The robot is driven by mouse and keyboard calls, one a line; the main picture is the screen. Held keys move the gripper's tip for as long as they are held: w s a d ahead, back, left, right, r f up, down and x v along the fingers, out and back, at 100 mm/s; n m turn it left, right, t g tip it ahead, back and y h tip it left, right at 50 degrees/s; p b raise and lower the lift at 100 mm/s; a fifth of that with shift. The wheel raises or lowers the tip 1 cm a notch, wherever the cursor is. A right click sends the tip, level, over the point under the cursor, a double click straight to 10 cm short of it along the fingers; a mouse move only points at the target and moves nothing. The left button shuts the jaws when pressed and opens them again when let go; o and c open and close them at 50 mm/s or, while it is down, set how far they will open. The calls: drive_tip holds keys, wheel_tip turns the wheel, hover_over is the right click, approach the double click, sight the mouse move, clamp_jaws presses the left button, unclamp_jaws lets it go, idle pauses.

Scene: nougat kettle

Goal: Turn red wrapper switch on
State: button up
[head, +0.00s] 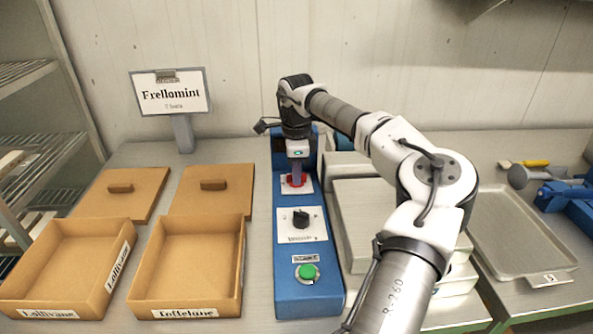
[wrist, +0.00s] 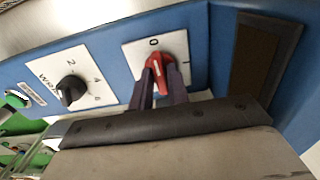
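The red wrapper switch (head: 296,182) is a rotary knob on a white plate near the far end of the blue control box (head: 287,256). In the wrist view the red switch (wrist: 158,72) points about toward the 0 on its plate; a second mark is at the right. My gripper (head: 297,175) reaches down onto the switch from above. In the wrist view my gripper (wrist: 161,84) has one dark finger on each side of the red handle, seemingly closed against it. The fingers hide part of the switch's sides.
A black dial (head: 301,219) and a green button (head: 307,272) sit nearer on the same box. Open cardboard boxes (head: 190,263) and their lids are left of it. Grey stacked containers (head: 370,222) and a metal tray (head: 517,240) are at right. A sign (head: 171,93) stands behind.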

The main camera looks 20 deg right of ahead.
clamp_jaws()
drive_tip(key=shift+m, duration=0.4)
drive_tip(key=m, duration=0.7)
drive_tip(key=shift+m+b, duration=0.3)
drive_tip(key=m, duration=0.5)
drive_tip(key=shift+b, duration=0.4)
drive_tip(key=shift+m+b, duration=0.35)
drive_tip(key=shift+m, duration=1.85)
drive_tip(key=shift+o, duration=2.2)
unclamp_jaws()
